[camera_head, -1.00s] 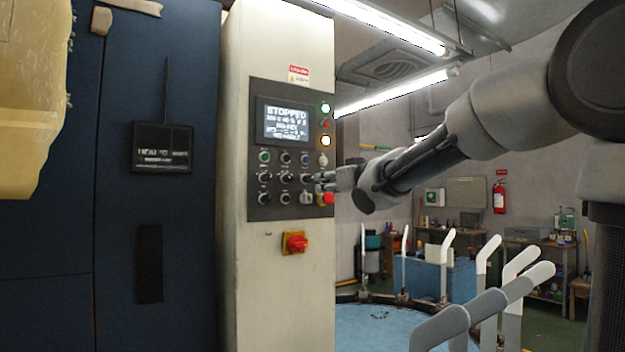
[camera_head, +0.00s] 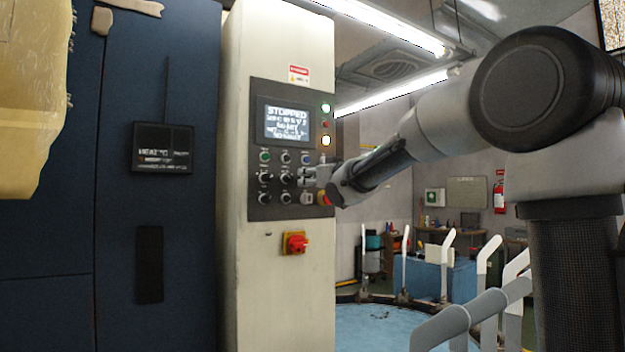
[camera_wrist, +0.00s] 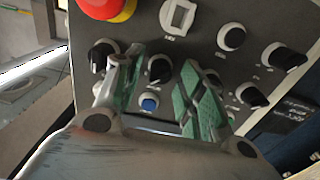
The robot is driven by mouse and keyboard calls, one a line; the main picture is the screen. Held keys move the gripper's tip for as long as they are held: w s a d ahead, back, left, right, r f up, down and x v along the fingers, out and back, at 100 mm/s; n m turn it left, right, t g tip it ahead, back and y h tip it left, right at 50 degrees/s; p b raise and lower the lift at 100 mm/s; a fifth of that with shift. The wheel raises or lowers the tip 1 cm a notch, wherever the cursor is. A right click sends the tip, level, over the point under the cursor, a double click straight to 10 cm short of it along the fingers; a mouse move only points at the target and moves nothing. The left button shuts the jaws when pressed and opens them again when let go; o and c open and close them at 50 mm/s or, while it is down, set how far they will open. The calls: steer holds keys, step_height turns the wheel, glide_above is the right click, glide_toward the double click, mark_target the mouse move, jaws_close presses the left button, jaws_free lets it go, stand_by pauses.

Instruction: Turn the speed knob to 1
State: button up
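The control panel (camera_head: 253,130) is on the cream cabinet, with rows of dark knobs and buttons. My gripper (camera_head: 313,174) is at the panel's right side, in front of its middle row. In the wrist view my gripper (camera_wrist: 162,76) is open, with one green-padded finger on each side of a black knob (camera_wrist: 158,68). The knob shows between the fingers; I cannot tell whether they touch it. Another knob (camera_wrist: 102,54) is just left of the fingers. The labels are too small to read, so I cannot tell which knob is the speed knob or its setting.
The display (camera_head: 286,121) reads STOPPED. A red emergency stop (camera_wrist: 104,6) and a white square switch (camera_wrist: 178,16) are close to my gripper. A blue button (camera_wrist: 149,103) lies below the knob in the wrist view. A red-yellow rotary switch (camera_head: 295,243) is lower on the cabinet.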

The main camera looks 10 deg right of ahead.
jaws_close()
steer(key=shift+n, duration=0.3)
steer(key=n, duration=1.7)
steer(key=shift+a+f, duration=0.1)
steer(key=shift+f, duration=0.05)
steer(key=shift+n, duration=0.3)
